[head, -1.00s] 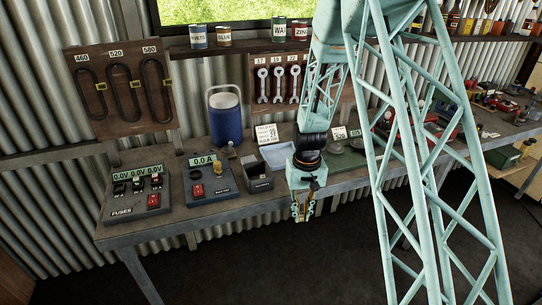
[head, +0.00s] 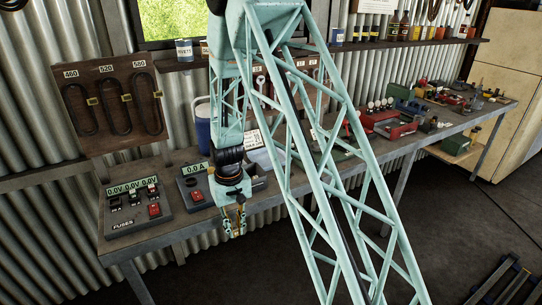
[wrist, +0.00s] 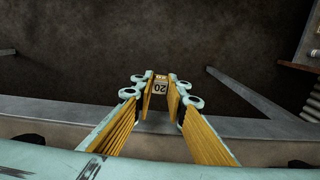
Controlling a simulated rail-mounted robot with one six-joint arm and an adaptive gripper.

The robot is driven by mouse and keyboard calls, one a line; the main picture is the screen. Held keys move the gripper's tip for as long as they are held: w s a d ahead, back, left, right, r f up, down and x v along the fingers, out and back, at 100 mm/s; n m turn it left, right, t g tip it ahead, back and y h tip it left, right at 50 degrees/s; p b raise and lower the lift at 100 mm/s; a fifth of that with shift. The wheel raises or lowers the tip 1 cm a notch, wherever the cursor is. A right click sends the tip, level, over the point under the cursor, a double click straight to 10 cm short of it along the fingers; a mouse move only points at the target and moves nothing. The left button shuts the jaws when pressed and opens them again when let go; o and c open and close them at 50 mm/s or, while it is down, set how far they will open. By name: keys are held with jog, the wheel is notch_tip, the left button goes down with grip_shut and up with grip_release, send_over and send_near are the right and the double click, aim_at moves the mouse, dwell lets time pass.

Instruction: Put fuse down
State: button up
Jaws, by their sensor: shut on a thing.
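My gripper (head: 235,232) hangs in front of the bench's front edge, fingers down, in the head view. The fuse is between the fingertips, over the dark floor. The grey fuse panel (head: 130,226), marked FUSES, stands left of my gripper on the bench, with several dark fuse holders, displays at 0.0V and a red switch.
A grey meter box (head: 198,197) with a red switch stands beside the fuse panel, partly behind my arm. A blue cooler (head: 203,125) is behind. The bench (head: 175,233) has a front edge close to my gripper. A belt board (head: 75,135) leans on the wall.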

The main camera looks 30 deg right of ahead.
jog(key=shift+a, duration=0.25)
jog(key=shift+r, duration=0.15)
